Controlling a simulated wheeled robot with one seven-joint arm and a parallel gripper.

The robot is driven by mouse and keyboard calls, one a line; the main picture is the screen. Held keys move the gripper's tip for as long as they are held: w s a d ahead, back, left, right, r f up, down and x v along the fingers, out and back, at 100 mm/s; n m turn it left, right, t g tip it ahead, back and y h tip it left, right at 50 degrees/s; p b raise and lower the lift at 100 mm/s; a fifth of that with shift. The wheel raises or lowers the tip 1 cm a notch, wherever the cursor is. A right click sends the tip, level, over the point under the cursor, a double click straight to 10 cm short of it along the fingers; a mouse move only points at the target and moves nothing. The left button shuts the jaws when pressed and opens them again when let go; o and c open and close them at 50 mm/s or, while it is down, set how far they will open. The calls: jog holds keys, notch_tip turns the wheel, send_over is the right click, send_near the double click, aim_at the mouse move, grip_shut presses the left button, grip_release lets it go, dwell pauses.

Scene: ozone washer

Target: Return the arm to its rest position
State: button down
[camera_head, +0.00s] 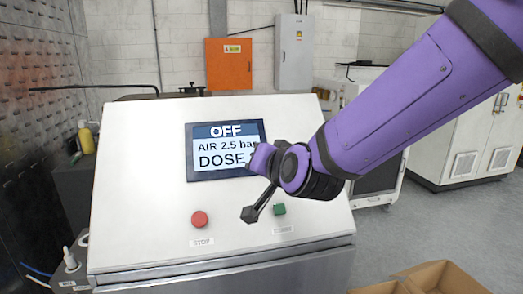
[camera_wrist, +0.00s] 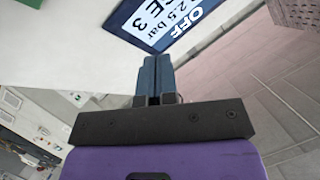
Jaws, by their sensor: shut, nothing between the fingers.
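My gripper (camera_head: 250,214) hangs in front of the washer's control panel (camera_head: 135,180). Its dark fingertips show just left of the green button (camera_head: 279,209) and right of the red STOP button (camera_head: 199,219). The wrist view shows the two fingers (camera_wrist: 154,62) pressed together with nothing between them. The fingertips appear apart from the panel, but the gap is hard to judge. My purple arm reaches in from the upper right. The display (camera_head: 226,130) reads OFF, AIR 2.5 bar and DOSE; my wrist covers its lower right corner. The wrist view shows DOSE's number as 3 on the display (camera_wrist: 165,22).
An orange box (camera_head: 228,64) and a grey cabinet (camera_head: 294,52) hang on the back wall. White cabinets (camera_head: 470,135) stand at right. Open cardboard boxes (camera_head: 440,277) sit at the lower right. A yellow bottle (camera_head: 86,138) stands at left.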

jog(key=s+d+r+n+g+h, duration=0.15)
jog(key=s+d, duration=0.25)
jog(key=d, duration=0.5)
jog(key=s+d+r+n+g+h, duration=0.1)
jog(key=s+d+r+g, duration=0.25)
jog(key=d, duration=0.65)
jog(key=s+d+f+g+h, duration=0.2)
jog(key=s+d+h, duration=0.1)
jog(key=s+d, duration=0.8)
jog(key=s, duration=0.3)
jog(key=shift+s+d+m+g, duration=0.35)
jog(key=shift+g, duration=0.05)
jog(key=shift+a+h, duration=0.1)
jog(key=shift+h, duration=0.15)
